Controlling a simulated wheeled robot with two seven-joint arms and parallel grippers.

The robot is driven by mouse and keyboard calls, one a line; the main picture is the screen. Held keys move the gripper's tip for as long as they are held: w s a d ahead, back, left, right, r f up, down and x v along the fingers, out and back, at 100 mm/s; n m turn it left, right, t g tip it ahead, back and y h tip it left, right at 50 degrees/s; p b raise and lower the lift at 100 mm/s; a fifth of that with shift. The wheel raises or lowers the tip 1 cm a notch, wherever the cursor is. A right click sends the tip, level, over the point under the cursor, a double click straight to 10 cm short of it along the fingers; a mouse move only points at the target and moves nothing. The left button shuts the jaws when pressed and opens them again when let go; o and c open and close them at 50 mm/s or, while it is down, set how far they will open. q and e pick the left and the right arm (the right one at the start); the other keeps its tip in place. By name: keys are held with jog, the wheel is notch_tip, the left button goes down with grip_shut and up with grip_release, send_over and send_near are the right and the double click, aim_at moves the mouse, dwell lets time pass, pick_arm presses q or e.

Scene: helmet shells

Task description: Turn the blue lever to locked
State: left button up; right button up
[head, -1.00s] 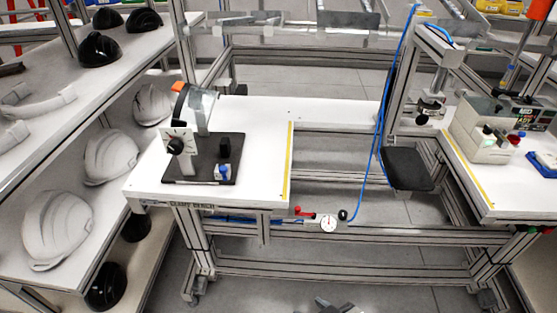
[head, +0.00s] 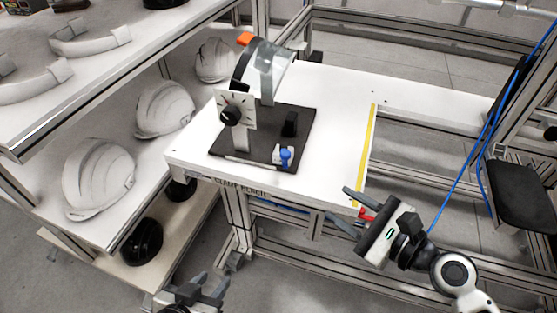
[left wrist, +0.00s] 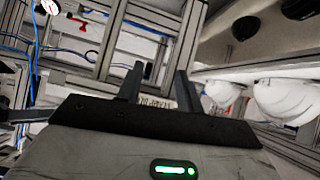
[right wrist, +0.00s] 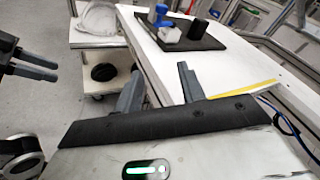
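The blue lever (head: 286,155) sits on a small white block at the front right of a black base plate (head: 233,152) on the white bench. It also shows in the right wrist view (right wrist: 160,11). Its lock position cannot be read. My right gripper (head: 346,208) is open and empty, in front of the bench's front right corner, apart from the lever. My left gripper (head: 211,287) is open and empty, low in front of the bench and well below the lever. In the left wrist view its open fingers (left wrist: 157,82) face the bench's front edge.
A white dial plate with a black knob (head: 231,115), a clear curved visor (head: 268,68) and a black block (head: 290,124) stand on the base plate. Shelves with white helmet shells (head: 98,180) are at left. A red-handled valve (head: 366,214) is by my right gripper. A blue hose hangs at right.

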aim_at(289, 156)
jog(key=w+a+r+m+y, duration=0.1)
jog(key=w+a, duration=0.2)
jog(key=a, duration=0.1)
jog(key=w+a+r+m+p, duration=0.1)
jog(key=w+a+m, duration=0.1)
jog(key=w+a, duration=0.2)
jog(key=w+a+r+m+y, duration=0.1)
jog(key=w+a, duration=0.3)
jog(key=shift+a+r+m+y, duration=0.3)
jog(key=shift+a+r, duration=0.05)
jog(key=shift+r, duration=0.05)
pick_arm(q)
jog(key=shift+w+a+r, duration=0.15)
jog(key=shift+w+r, duration=0.1)
jog(key=shift+r, duration=0.2)
pick_arm(e)
grip_shut()
